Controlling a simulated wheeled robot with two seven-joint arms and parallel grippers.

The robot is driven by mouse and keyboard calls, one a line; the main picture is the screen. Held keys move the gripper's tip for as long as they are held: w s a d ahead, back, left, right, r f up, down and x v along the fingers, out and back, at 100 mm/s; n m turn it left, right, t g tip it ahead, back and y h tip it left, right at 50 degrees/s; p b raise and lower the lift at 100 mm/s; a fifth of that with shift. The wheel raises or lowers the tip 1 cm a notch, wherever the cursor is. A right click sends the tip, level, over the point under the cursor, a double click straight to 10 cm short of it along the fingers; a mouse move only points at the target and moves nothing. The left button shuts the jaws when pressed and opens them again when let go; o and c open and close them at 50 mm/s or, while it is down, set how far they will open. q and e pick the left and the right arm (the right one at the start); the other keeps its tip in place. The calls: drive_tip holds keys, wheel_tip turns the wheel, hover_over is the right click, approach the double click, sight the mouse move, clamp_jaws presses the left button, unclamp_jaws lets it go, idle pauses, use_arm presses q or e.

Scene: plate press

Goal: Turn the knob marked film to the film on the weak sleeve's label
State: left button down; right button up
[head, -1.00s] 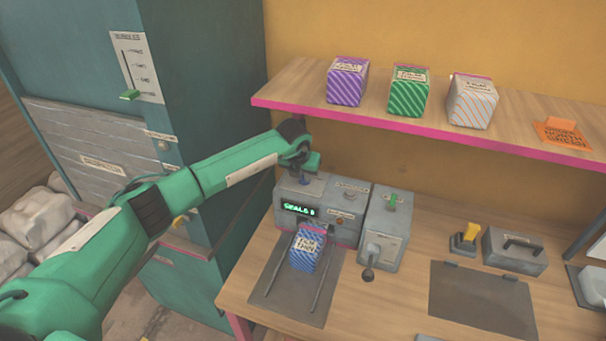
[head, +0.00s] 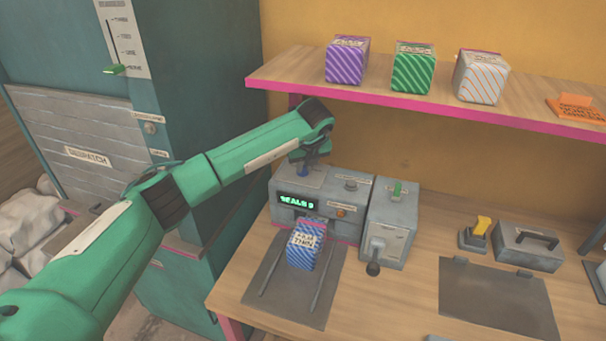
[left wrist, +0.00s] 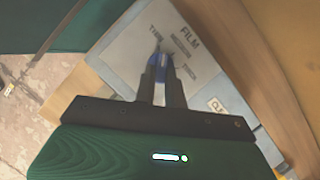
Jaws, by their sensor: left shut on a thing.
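A small grey machine (head: 318,222) stands on the bench with a lit green display (head: 297,202). Its blue film knob (head: 302,170) is on the top left; it also shows in the left wrist view (left wrist: 158,70). The plate there reads FILM, with THIN, MEDIUM and THICK around the knob. My left gripper (left wrist: 162,62) is shut on the knob, pointing down from above. The fingers partly cover the knob, so I cannot tell its setting for sure. A blue striped sleeve (head: 304,258) stands before the machine; its small label seems to read FILM THIN. My right gripper is out of view.
Purple (head: 346,62), green (head: 412,70) and white-orange (head: 480,78) striped sleeves stand on the shelf (head: 380,100) above. A grey lever box (head: 388,235) stands close right of the machine. A teal cabinet (head: 205,70) is at left.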

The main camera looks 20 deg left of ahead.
use_arm(q)
drive_tip(key=shift+w+d+n+g+y+b, duration=0.15)
drive_tip(key=shift+n+g+y+b, duration=0.2)
drive_tip(key=shift+n+b, duration=0.8)
drive_tip(key=c, duration=1.5)
unclamp_jaws()
drive_tip(key=shift+o, duration=0.2)
